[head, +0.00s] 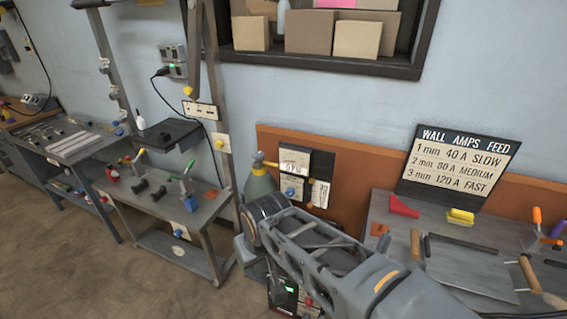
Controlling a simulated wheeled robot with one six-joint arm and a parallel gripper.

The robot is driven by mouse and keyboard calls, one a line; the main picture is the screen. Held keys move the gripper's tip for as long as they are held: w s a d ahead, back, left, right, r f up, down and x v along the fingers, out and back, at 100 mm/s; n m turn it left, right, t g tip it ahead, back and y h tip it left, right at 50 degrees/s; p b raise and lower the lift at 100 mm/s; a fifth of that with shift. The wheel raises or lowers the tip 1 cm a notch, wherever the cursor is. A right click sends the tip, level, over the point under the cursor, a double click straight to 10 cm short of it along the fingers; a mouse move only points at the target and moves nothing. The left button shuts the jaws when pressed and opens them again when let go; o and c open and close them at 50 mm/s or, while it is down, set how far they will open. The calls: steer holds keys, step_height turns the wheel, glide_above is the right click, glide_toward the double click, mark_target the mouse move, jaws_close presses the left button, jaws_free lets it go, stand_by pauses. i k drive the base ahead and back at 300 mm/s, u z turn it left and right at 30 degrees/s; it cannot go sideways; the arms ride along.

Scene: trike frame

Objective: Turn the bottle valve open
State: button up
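The gas bottle (258,183) is grey-green with a rounded shoulder and stands upright behind my arm. Only its top part shows; my forearm and wrist hide the lower part. A yellow valve piece (258,160) sits on top of the bottle, with a yellow arm pointing right. Whether the valve is open or closed cannot be told. My arm reaches in from the lower right, and its wrist is in front of the bottle, lower than the valve in the picture. My gripper's fingers do not show.
A black panel with a small gauge or label (295,160) hangs right of the valve. A workbench with clamps and tools (460,235) is at the right, under a wall sign (457,160). A metal cart (150,205) with a post stands left. Floor is clear at lower left.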

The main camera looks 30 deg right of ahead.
mark_target(257, 155)
steer(key=z, duration=1.6)
steer(key=k, duration=0.7)
steer(key=u, duration=0.85)
steer(key=i, duration=1)
steer(key=u, duration=0.45)
steer(key=k, duration=0.6)
steer(key=u, duration=1.05)
steer(key=i, duration=0.85)
steer(key=u, duration=0.15)
